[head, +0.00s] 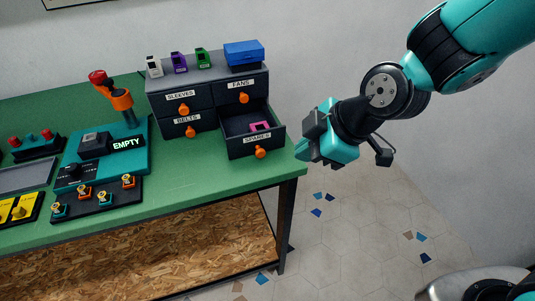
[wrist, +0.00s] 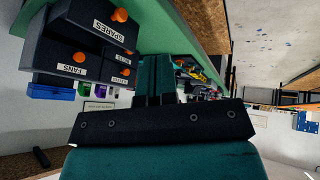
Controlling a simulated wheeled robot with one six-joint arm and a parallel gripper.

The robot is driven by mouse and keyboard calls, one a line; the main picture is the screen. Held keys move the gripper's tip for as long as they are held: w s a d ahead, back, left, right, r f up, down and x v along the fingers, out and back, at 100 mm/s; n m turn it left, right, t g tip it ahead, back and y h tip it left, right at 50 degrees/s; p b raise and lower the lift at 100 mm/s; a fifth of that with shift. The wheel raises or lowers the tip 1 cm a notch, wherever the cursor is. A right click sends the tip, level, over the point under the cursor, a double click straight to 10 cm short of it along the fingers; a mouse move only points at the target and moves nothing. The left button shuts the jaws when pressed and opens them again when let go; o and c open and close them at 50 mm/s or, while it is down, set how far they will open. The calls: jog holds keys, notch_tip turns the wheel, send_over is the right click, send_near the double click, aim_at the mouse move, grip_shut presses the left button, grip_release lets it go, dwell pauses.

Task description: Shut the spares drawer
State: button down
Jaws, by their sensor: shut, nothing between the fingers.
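The spares drawer (head: 257,146) is the lower right drawer of a dark grey cabinet (head: 180,104) on the green bench. It stands pulled out, with a pink part (head: 260,126) inside and an orange knob (head: 261,152) on its front. In the wrist view the spares drawer (wrist: 97,22) appears upside down at the upper left. My gripper (head: 302,151) is shut and empty. In the head view it shows just right of the open drawer, by the bench's right end, and no contact is visible. The wrist view shows its fingers (wrist: 165,68) together.
The fans (head: 240,97), sleeves (head: 184,107) and belts (head: 190,128) drawers are closed. A blue box (head: 244,52) and several small coloured parts stand on the cabinet. A teal device (head: 105,155) marked EMPTY stands left of it. Bare green bench (head: 200,182) lies in front.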

jog(key=w+a+f, duration=0.2)
jog(key=f, duration=0.1)
jog(key=w+a+f+n+p, duration=0.1)
jog(key=w+a+f, duration=0.1)
jog(key=w+f, duration=0.1)
jog(key=w+a+f+n+t+p, duration=0.1)
jog(key=w+a+f, duration=0.1)
jog(key=w+f, duration=0.1)
jog(key=shift+w+a+f, duration=0.1)
jog(key=shift+w+f, duration=0.05)
jog(key=shift+f, duration=0.3)
jog(key=shift+w+a+f, duration=0.1)
jog(key=shift+f, duration=0.35)
jog(key=shift+w+a+f, duration=0.1)
jog(key=shift+w, duration=0.35)
